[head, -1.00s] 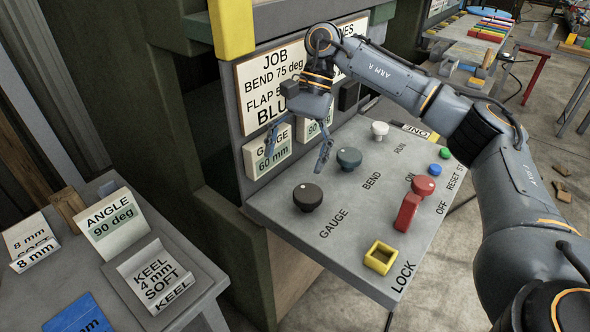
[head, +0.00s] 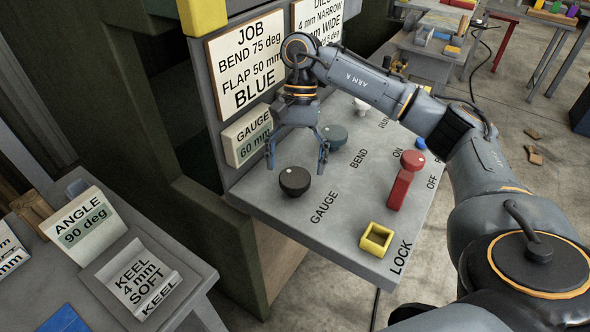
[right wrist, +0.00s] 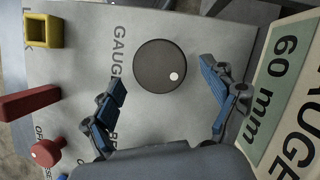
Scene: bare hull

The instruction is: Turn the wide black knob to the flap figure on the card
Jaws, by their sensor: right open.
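The wide black knob (head: 295,181) sits on the sloped grey panel above the word GAUGE. In the right wrist view the knob (right wrist: 160,66) shows from above with a white dot near its lower right edge. My right gripper (head: 297,168) is open above the knob, its fingers apart and not seen touching it. In the right wrist view its two blue fingertips lie on either side, just below the knob. The job card (head: 254,66) reads BEND 75 deg, FLAP 50 mm, BLUE. The gauge display (head: 247,136) reads 60 mm. My left gripper is not in view.
A grey-green BEND knob (head: 334,136) stands behind the black one. A red lever (head: 400,189), a red knob (head: 412,160) and a yellow square socket (head: 376,239) are to the right. A side table at left holds an ANGLE 90 deg sign (head: 84,221) and a KEEL tray (head: 139,281).

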